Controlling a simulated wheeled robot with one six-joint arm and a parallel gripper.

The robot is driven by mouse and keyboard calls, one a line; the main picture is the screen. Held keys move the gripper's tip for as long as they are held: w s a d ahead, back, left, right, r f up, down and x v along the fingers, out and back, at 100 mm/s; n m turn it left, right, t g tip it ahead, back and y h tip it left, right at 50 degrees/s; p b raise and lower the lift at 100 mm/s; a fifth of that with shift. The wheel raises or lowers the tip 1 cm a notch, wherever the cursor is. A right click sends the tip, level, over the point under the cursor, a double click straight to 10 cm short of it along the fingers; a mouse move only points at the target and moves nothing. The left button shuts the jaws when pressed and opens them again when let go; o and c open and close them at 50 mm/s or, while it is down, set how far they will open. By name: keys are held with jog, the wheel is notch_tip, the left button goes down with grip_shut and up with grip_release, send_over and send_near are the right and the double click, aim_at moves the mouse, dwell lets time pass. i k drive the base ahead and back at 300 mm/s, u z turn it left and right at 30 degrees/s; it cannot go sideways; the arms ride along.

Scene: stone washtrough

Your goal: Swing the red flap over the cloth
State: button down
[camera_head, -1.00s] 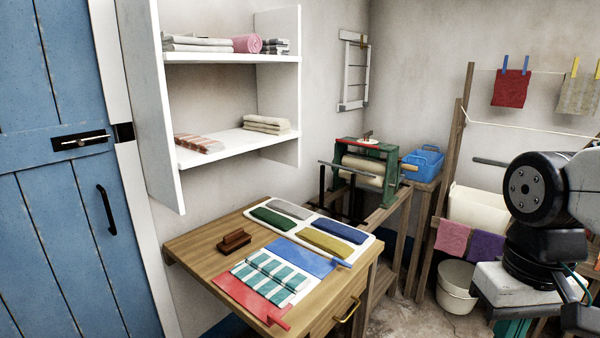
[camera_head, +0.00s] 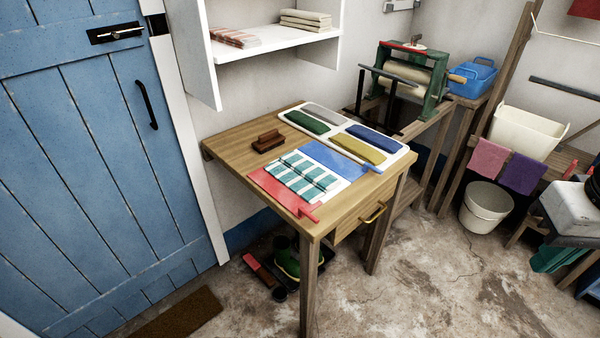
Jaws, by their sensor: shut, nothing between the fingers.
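The red flap (camera_head: 270,186) lies flat on the wooden table (camera_head: 225,146), open out to the front-left side of the cloth. Its small red tab (camera_head: 309,211) points toward the table's front edge. The teal and white striped cloth (camera_head: 305,177) lies on a pale panel between the red flap and a blue flap (camera_head: 338,160). The blue flap also lies flat, on the far side, with a tab at its right end. The cloth's top face is uncovered.
A white tray (camera_head: 291,123) with several coloured pads lies at the back of the table. A brown wooden block (camera_head: 268,141) stands left of the cloth. A drawer handle (camera_head: 374,212) sticks out at the front. The floor before the table is mostly clear.

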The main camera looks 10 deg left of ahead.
aim_at(296, 205)
jog(key=u, duration=0.55)
jog(key=k, duration=0.65)
jog(key=u, duration=0.6)
jog(key=i, duration=1.05)
jog(key=z, duration=0.65)
